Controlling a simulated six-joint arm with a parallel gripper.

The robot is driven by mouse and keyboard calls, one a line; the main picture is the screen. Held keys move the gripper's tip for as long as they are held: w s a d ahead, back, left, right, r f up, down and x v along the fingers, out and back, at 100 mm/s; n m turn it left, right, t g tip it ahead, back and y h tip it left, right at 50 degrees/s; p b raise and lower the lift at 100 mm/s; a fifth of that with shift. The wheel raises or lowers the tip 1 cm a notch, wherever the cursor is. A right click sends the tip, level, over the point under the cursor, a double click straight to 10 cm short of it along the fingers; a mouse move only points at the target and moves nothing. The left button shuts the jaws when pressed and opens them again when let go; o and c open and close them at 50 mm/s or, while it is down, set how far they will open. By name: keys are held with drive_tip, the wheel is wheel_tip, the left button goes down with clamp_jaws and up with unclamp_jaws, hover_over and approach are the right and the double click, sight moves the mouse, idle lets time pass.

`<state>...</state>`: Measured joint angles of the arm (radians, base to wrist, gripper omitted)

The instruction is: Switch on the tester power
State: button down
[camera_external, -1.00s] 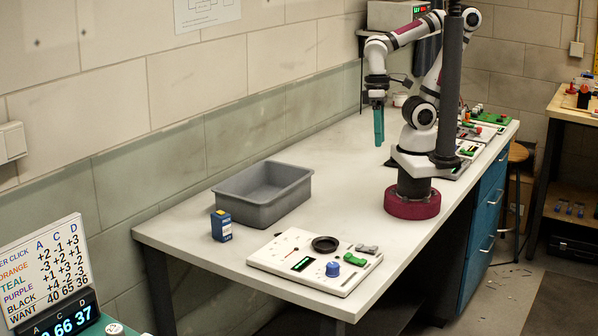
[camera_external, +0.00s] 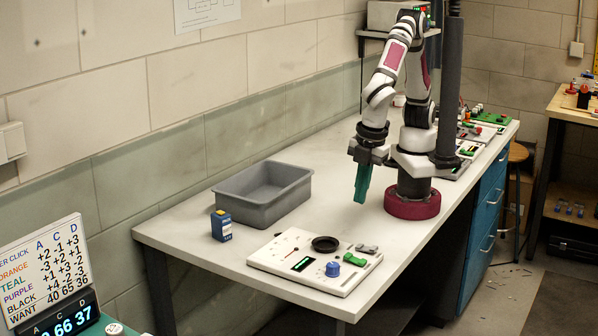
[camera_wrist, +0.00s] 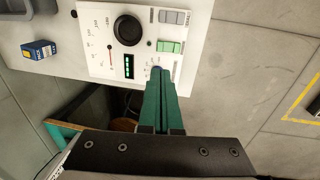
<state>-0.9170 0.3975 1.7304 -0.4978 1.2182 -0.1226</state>
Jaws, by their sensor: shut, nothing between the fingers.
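The tester (camera_external: 277,268) is a white panel lying flat at the near end of the bench. It carries a black round dial (camera_external: 325,244), a lit green display (camera_external: 303,264), a blue knob (camera_external: 333,269), a green switch (camera_external: 354,259) and a grey switch (camera_external: 367,249). The wrist view also shows the green switch (camera_wrist: 170,47) and grey switch (camera_wrist: 172,17); their lettering is too small to read. My gripper (camera_external: 360,199) has teal fingers, shut and empty, pointing down above the bench behind the panel. In the wrist view, my fingertips (camera_wrist: 160,70) partly cover the blue knob.
A grey open bin (camera_external: 262,207) stands behind the panel by the wall. A small blue box (camera_external: 221,226) stands left of the panel. A sign with numbers (camera_external: 45,265) is at the lower left. The bench between bin and my base is clear.

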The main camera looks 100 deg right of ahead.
sight(348, 254)
drive_tip(key=f, duration=0.4)
drive_tip(key=w+d+f, duration=0.1)
drive_tip(key=f, duration=0.9)
drive_tip(key=shift+w+d, duration=0.2)
drive_tip(key=shift+w+d+f, duration=0.1)
drive_tip(key=shift+d+f, duration=0.05)
drive_tip(key=shift+f, duration=0.1)
drive_tip(key=shift+s+a+r, duration=0.3)
drive_tip(key=shift+s+a, duration=0.25)
drive_tip(key=shift+a, duration=0.05)
drive_tip(key=shift+r, duration=0.1)
